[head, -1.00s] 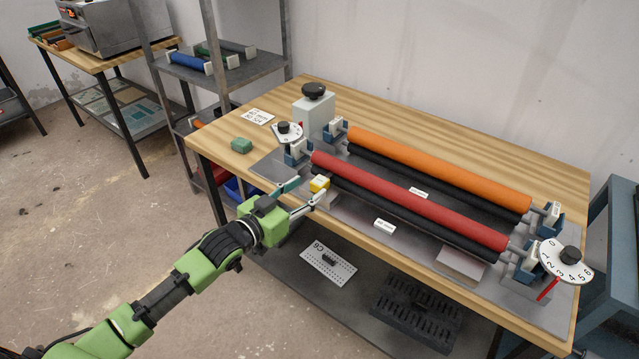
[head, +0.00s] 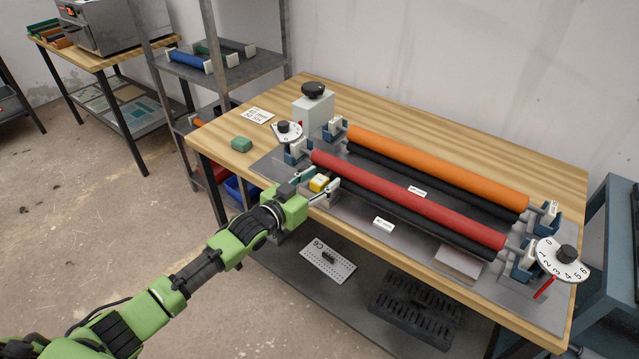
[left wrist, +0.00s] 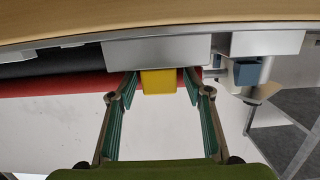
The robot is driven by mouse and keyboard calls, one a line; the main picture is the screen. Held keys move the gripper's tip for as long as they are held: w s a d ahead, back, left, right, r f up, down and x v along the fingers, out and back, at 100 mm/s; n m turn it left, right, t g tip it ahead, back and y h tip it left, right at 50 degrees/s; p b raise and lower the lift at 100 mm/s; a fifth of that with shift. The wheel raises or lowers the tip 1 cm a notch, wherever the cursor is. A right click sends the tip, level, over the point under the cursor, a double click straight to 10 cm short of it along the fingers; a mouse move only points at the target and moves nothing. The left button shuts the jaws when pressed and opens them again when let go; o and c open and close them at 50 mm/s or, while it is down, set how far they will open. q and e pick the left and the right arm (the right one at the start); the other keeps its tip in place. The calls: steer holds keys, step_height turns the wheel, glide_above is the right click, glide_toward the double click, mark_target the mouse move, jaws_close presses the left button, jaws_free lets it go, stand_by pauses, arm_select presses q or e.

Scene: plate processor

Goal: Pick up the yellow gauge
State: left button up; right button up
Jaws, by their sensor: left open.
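The yellow gauge (head: 319,183) is a small block at the near left end of the red roller (head: 400,200), on the front edge of the machine on the wooden table. My left gripper (head: 318,182) is open, with one finger on either side of the gauge. In the left wrist view the gauge (left wrist: 159,81) sits between the tips of the open fingers (left wrist: 160,84), with gaps at both sides. Its lower part is partly hidden by the gripper in the head view. My right gripper is not in view.
An orange roller (head: 440,168) lies behind the red one. A numbered dial (head: 562,260) stands at the right end, another (head: 287,132) at the left. A shelf rack (head: 225,75) stands behind left.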

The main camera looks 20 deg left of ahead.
arm_select(q)
steer(key=c, duration=1.2)
steer(key=shift+c, duration=0.2)
steer(key=shift+r, duration=0.15)
